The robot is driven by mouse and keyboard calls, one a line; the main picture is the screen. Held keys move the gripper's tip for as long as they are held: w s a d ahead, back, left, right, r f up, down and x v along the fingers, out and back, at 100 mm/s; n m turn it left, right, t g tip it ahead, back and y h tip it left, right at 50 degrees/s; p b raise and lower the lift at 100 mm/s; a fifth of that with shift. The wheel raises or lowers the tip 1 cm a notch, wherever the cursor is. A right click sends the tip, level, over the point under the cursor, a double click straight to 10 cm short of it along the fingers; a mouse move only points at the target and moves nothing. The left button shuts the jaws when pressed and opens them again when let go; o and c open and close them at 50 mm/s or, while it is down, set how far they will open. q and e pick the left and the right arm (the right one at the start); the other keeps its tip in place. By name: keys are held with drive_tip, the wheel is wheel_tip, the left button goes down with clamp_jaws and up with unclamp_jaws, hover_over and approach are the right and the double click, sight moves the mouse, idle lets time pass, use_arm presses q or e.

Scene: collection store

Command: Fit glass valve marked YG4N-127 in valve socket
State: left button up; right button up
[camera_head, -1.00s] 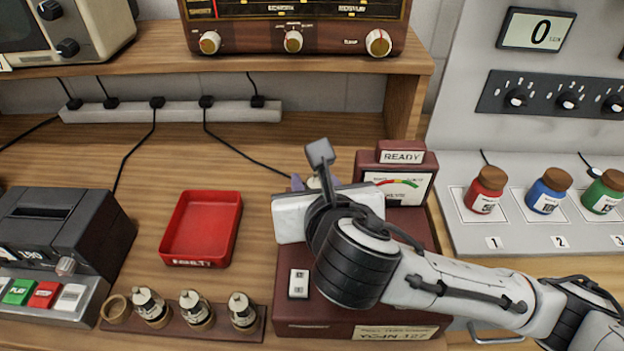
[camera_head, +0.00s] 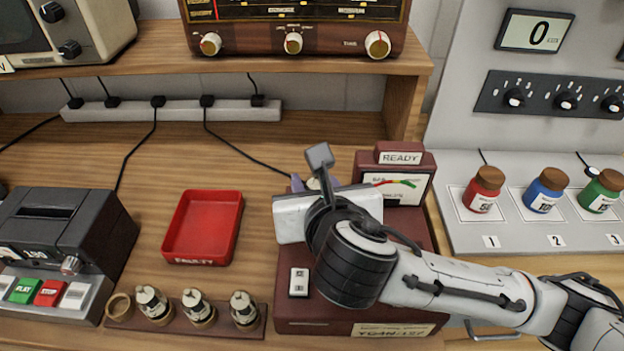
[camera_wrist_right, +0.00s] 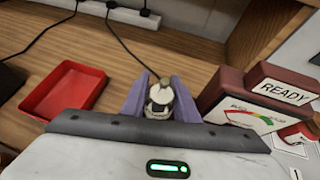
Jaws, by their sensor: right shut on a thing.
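My right gripper (camera_wrist_right: 160,98) is shut on a glass valve (camera_wrist_right: 160,94), which shows between its purple fingers in the right wrist view. In the head view the gripper's white body is over the dark red valve tester (camera_head: 300,319), and it hides the valve and the valve socket. I cannot tell whether the valve touches the socket, and its marking is not readable. The tester has a READY sign (camera_head: 400,158), a meter (camera_head: 397,187) and a label (camera_head: 395,331) that seems to read YG4N-127. My left gripper is not in view.
A wooden rack (camera_head: 170,325) holds several valves, with an empty ring at its left end. A red FAULTY tray (camera_head: 202,228) lies left of the tester. A tape recorder (camera_head: 62,240) stands at left, and colored jars (camera_head: 545,190) at right. A wooden shelf (camera_head: 290,66) rises behind.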

drive_tip(key=shift+f, duration=0.65)
drive_tip(key=o, duration=0.7)
drive_tip(key=shift+o, duration=0.2)
